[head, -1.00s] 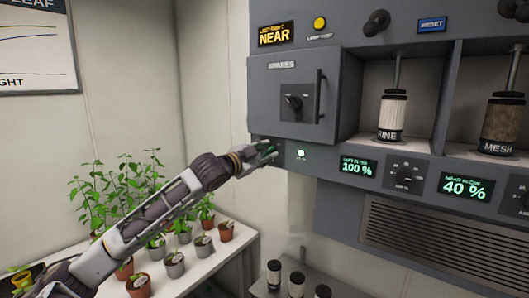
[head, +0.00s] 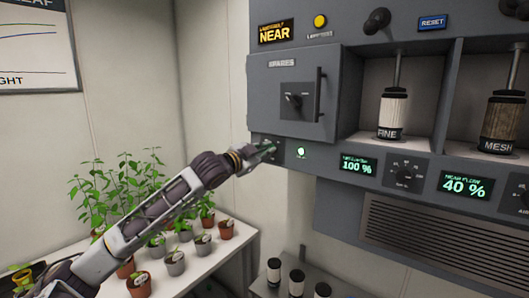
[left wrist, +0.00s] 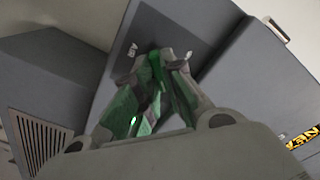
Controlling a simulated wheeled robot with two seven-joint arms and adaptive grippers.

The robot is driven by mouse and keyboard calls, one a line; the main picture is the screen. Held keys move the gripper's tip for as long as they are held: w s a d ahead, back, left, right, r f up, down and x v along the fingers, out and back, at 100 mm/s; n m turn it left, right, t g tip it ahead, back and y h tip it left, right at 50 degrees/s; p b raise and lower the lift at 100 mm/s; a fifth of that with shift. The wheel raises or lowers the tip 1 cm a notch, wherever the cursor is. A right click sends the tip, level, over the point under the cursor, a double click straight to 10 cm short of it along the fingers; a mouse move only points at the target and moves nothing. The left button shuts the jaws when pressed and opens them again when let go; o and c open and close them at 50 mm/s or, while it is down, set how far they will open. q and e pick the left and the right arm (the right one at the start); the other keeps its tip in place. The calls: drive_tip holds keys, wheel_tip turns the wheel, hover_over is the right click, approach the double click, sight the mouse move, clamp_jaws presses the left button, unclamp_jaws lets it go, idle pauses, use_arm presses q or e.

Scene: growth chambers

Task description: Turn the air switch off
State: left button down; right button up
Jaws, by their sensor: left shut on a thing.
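My left gripper (head: 268,147) is at the lower left corner of the grey cabinet front, beside a lit green lamp (head: 301,152). In the left wrist view its green-padded fingers (left wrist: 156,58) have come together at a dark panel (left wrist: 178,28) with a small white mark on either side. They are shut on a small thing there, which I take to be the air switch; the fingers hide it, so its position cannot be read. My right gripper is in neither view.
Above is a SPARES door (head: 318,125) with a knob and an upright handle. To the right are displays reading 100 % (head: 358,166) and 40 % (head: 464,187), and FINE (head: 392,115) and MESH (head: 503,125) cartridges. Potted plants stand on a white bench (head: 207,262) below.

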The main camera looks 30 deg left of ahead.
use_arm(q)
drive_tip(key=shift+n, duration=0.4)
drive_tip(key=n+p, duration=0.2)
drive_tip(key=n, duration=1.4)
drive_tip(key=shift+a+n+p, duration=0.1)
drive_tip(key=shift+n+p, duration=0.25)
drive_tip(key=shift+n, duration=0.05)
drive_tip(key=c, duration=1.5)
unclamp_jaws()
drive_tip(key=shift+s, duration=0.15)
